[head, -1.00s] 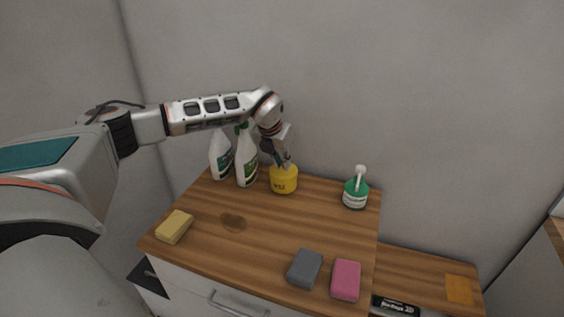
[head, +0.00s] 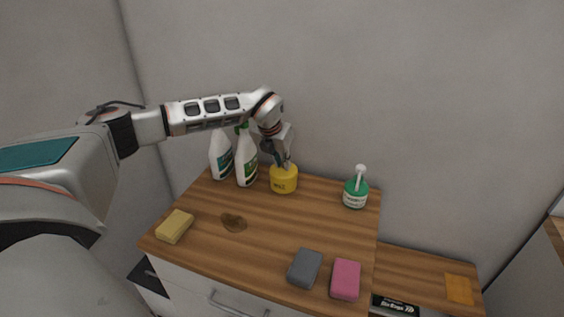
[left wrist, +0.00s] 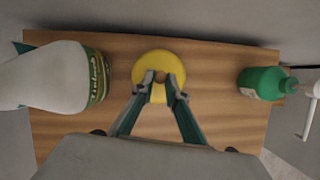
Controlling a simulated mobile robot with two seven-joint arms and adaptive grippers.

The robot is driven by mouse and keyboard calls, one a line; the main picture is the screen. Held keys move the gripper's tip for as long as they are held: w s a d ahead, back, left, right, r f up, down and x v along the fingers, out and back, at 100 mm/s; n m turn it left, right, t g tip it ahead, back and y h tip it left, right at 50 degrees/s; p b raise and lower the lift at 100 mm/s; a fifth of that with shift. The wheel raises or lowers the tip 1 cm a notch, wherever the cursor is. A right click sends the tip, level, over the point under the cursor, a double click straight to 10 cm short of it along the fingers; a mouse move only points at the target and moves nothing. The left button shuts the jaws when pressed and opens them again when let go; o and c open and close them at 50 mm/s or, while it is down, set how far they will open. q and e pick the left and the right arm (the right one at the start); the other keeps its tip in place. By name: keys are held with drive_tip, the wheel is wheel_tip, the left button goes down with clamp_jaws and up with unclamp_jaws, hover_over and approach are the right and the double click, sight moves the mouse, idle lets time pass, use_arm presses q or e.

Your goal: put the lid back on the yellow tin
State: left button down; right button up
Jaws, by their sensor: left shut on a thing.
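The yellow tin (head: 284,182) stands at the back of the wooden counter, with dark lettering on its front. My left gripper (head: 284,165) points down right over its top. In the left wrist view the fingertips (left wrist: 160,82) close on a small brownish knob at the middle of a round yellow lid (left wrist: 158,59). The lid lies in line with the tin and hides its opening. I see no clear gap between lid and tin, but cannot tell whether it is fully seated. My right gripper is not in view.
Two white spray bottles (head: 247,166) stand close to the tin's left. A green pump bottle (head: 355,194) stands to its right. Yellow (head: 174,227), grey (head: 305,267) and pink (head: 346,280) sponges lie near the front. A brown stain (head: 233,222) marks the counter (head: 270,235).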

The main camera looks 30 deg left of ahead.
use_arm(q)
drive_tip(key=shift+f, duration=0.1)
idle(0.8)
drive_tip(key=c, duration=1.4)
unclamp_jaws()
drive_tip(key=shift+c, duration=0.2)
drive_tip(key=shift+r+p, duration=0.7)
drive_tip(key=shift+r, duration=2.8)
clamp_jaws()
